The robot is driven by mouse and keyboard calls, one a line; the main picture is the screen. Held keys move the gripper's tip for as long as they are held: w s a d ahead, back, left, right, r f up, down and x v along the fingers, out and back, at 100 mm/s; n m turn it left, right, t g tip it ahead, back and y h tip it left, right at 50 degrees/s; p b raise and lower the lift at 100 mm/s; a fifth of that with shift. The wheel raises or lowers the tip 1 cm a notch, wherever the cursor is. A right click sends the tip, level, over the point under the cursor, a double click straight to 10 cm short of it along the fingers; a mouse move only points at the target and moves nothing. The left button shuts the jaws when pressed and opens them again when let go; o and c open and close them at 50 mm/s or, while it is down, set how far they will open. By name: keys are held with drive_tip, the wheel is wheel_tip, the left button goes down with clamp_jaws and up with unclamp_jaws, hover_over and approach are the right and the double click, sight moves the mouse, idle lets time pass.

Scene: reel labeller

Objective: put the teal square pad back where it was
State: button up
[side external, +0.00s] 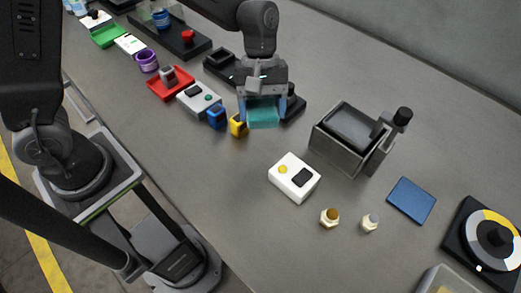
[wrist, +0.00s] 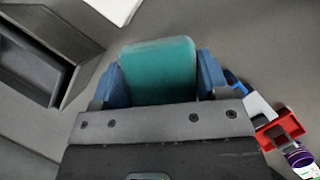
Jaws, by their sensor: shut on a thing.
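The teal square pad (side external: 263,112) is held between the fingers of my gripper (side external: 264,108), above the table in the side external view. In the wrist view the teal pad (wrist: 158,70) fills the space between the two blue fingertips of my gripper (wrist: 158,75). The gripper is shut on the pad. The pad hangs near a yellow block (side external: 238,125) and a blue block (side external: 217,116), which stand to its left in the side view. Part of a dark item behind the gripper is hidden.
A grey open box (side external: 335,150) stands right of the gripper. A white box with a yellow button (side external: 294,177), two hex pieces (side external: 329,217), a blue square pad (side external: 411,200) and a round dial (side external: 497,234) lie to the right. A red tray (side external: 170,83) is at left.

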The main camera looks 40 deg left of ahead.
drive_tip(key=shift+s+d+f+m, duration=0.2)
drive_tip(key=shift+s+d+f, duration=0.1)
drive_tip(key=shift+s, duration=0.15)
drive_tip(key=shift+s+d+f+m, duration=0.2)
drive_tip(key=shift+s+d+f, duration=0.05)
drive_tip(key=shift+s, duration=0.15)
hover_over(261, 158)
drive_tip(key=a, duration=0.1)
drive_tip(key=f, duration=0.4)
drive_tip(key=shift+w+f, duration=0.15)
drive_tip(key=shift+w, duration=0.25)
drive_tip(key=shift+f, duration=2.35)
drive_tip(key=o, duration=0.9)
drive_tip(key=shift+f, duration=0.1)
drive_tip(key=v, duration=1.2)
drive_tip(key=shift+w+d+r, duration=0.1)
drive_tip(key=shift+r, duration=0.1)
